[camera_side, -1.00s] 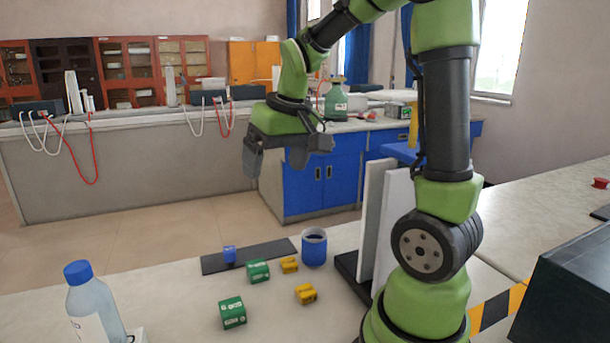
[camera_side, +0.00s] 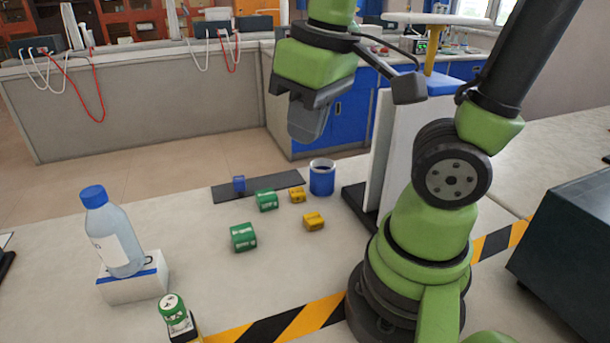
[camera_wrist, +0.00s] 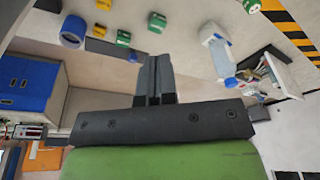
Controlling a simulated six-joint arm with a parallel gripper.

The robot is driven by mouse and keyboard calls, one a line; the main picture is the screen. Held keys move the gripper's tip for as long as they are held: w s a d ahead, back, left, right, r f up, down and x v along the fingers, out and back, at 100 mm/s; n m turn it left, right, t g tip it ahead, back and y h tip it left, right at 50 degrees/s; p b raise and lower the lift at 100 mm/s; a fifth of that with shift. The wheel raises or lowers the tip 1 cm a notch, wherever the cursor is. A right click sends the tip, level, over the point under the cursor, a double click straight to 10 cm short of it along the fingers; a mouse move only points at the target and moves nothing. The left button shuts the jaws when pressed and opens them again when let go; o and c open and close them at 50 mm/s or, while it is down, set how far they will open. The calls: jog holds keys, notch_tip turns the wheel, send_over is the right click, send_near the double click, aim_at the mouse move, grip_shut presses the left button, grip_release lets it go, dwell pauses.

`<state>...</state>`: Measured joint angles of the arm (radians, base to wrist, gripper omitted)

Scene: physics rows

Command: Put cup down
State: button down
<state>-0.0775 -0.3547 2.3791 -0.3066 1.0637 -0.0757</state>
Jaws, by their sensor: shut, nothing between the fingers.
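The blue cup (camera_side: 322,179) with a pale rim stands upright on the table, right of the dark strip and beside a white upright panel. It also shows at the upper left in the wrist view (camera_wrist: 73,32). My gripper (camera_side: 306,138) is in the air above and a little left of the cup in the side view, apart from it. In the wrist view its fingers (camera_wrist: 154,66) are together with nothing between them. The cup's contents cannot be made out clearly.
Two green blocks (camera_side: 243,237), two yellow blocks (camera_side: 313,221) and a blue cube (camera_side: 239,183) on a dark strip (camera_side: 276,188) lie left of the cup. A bottle (camera_side: 115,240) stands on a white block at left. A white panel (camera_side: 402,145) stands right of the cup.

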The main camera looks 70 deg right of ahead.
jog(key=w+d+f+n+h, duration=0.2)
jog(key=f+n+h, duration=0.4)
jog(key=f, duration=0.1)
jog(key=w+d+f+n+g+h, duration=0.1)
jog(key=w+d+f+n+h, duration=0.1)
jog(key=f+n+h, duration=0.4)
jog(key=w+d+f+n+g+h, duration=0.1)
jog(key=w+d+f+n+h, duration=0.2)
jog(key=f+n+h, duration=0.3)
notch_tip(320, 180, down, 3)
jog(key=shift+d+f+n, duration=0.1)
jog(key=shift+f+n, duration=0.1)
jog(key=shift+n, duration=0.5)
send_near(326, 161)
jog(key=shift+d, duration=1)
jog(key=d, duration=0.7)
jog(key=shift+w+d, duration=0.1)
jog(key=shift+d, duration=0.1)
